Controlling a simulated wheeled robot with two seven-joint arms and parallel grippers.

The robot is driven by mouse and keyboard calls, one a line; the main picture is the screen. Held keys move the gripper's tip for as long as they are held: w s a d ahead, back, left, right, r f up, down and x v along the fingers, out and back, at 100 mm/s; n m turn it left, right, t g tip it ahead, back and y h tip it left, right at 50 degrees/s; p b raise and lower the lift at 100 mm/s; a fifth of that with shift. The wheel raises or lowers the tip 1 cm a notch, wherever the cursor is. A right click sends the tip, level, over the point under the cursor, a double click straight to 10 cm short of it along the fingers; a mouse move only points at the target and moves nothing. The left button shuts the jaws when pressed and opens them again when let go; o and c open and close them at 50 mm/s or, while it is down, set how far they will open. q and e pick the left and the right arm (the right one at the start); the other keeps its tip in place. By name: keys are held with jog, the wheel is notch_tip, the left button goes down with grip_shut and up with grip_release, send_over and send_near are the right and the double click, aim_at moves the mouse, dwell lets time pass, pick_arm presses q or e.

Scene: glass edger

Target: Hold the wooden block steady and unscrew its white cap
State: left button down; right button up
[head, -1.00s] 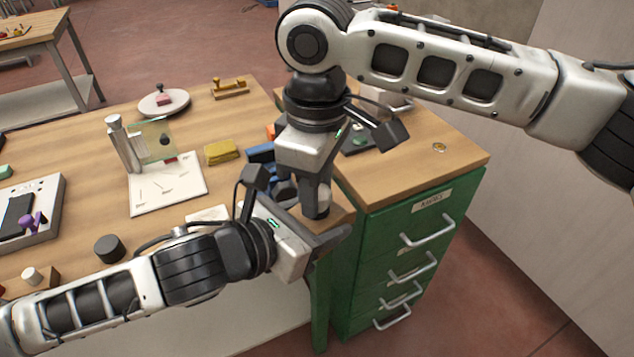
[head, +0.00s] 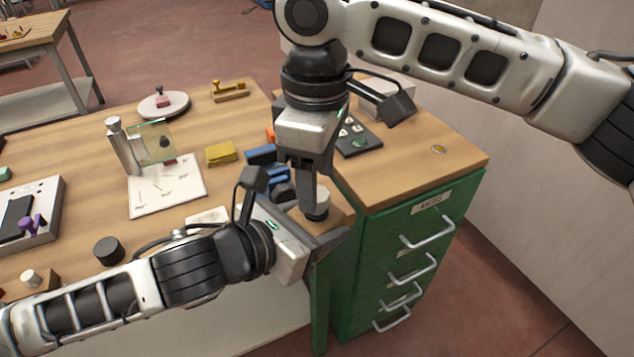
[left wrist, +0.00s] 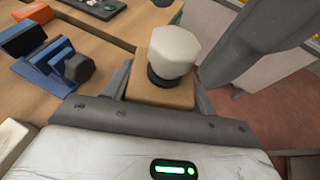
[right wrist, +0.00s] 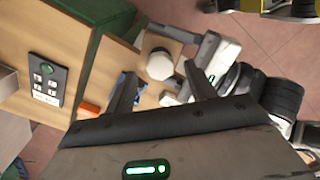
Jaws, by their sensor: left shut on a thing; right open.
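The wooden block (left wrist: 160,94) is between the fingers of my left gripper (head: 328,238), which is shut on it near the bench's right front corner. The white cap (left wrist: 174,48) is faceted and sits on top of the block, with a dark ring showing beneath it. The cap also shows in the head view (head: 323,198), partly behind a right finger. My right gripper (right wrist: 160,82) is open above the block. In the right wrist view the cap (right wrist: 160,65) appears between its fingertips; I cannot tell whether they touch it.
Blue holders (head: 265,155) and a yellow block (head: 221,153) lie left of the grippers. A green drawer cabinet (head: 385,265) stands right, with a dark button panel (head: 357,140) on top. A glass pane (head: 157,140) stands farther left on the bench.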

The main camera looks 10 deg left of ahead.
aim_at(316, 223)
jog(key=shift+r, duration=0.95)
jog(key=shift+c, duration=0.4)
jog(key=shift+r+m, duration=1.2)
jog(key=shift+m, duration=0.3)
jog(key=shift+r+m, duration=0.35)
jog(key=shift+m, duration=0.55)
notch_tip(316, 223, down, 8)
jog(key=shift+r, duration=0.15)
jog(key=shift+c, duration=0.3)
